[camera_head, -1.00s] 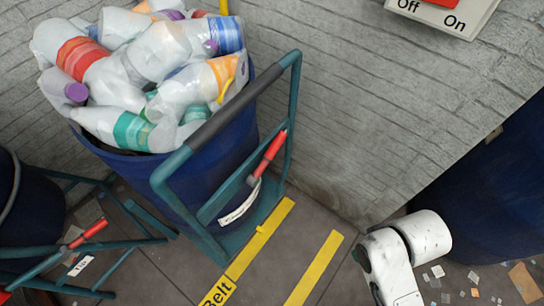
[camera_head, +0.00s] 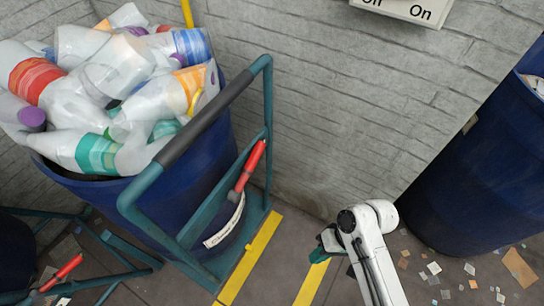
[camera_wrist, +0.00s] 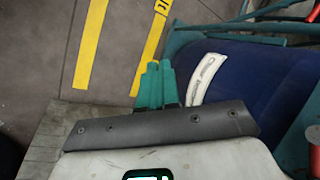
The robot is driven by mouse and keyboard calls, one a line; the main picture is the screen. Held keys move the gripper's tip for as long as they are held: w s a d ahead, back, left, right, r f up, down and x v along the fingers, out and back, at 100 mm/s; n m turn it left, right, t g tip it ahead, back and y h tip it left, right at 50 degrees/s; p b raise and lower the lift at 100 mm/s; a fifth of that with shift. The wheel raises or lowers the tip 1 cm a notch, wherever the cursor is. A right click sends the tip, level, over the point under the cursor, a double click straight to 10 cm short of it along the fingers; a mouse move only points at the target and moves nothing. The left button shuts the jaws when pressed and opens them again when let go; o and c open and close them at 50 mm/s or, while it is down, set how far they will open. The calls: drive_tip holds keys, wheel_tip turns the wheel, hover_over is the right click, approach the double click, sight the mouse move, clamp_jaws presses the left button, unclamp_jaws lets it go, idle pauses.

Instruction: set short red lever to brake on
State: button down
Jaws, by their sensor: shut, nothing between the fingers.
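A red-gripped lever (camera_head: 250,165) stands tilted on the teal cart (camera_head: 268,130), above a white label (camera_head: 225,221) whose text I cannot read. A red lever part also shows at the right edge of the wrist view (camera_wrist: 313,150). A second red-gripped lever (camera_head: 62,273) is on another teal frame at lower left. My gripper (camera_head: 325,240) is right of the first cart, apart from its lever. In the wrist view its teal fingers (camera_wrist: 154,86) are shut and empty, appearing just left of the white label (camera_wrist: 202,78).
The cart carries a blue barrel (camera_head: 80,195) heaped with plastic bottles (camera_head: 110,85). Another blue barrel (camera_head: 470,170) stands at right. A brick wall (camera_head: 330,110) is behind, with an On switch box (camera_head: 405,8). Yellow stripes (camera_head: 250,258) and scraps lie on the floor.

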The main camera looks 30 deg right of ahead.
drive_tip(key=w+a+f+m+t+y+b, duration=0.25)
drive_tip(key=w+m+t+y+b, duration=0.2)
drive_tip(key=w+m+y, duration=0.55)
drive_tip(key=w+d+r+m+t+y+b, duration=0.2)
drive_tip(key=w+d+r+m+t+b, duration=0.2)
drive_tip(key=w+d+r+t, duration=0.3)
drive_tip(key=w+d+m+t, duration=0.1)
drive_tip(key=w+d+t, duration=0.2)
drive_tip(key=w, duration=0.1)
drive_tip(key=shift+w+d+r+m, duration=0.25)
drive_tip(key=shift+d+r+m, duration=0.1)
drive_tip(key=shift+d+m, duration=0.05)
drive_tip(key=s+r+p+x, duration=0.2)
drive_tip(key=p+x, duration=0.2)
drive_tip(key=x, duration=0.8)
drive_tip(key=shift+w+a+r, duration=0.2)
drive_tip(key=shift+a+r, duration=0.1)
drive_tip(key=shift+r, duration=0.05)
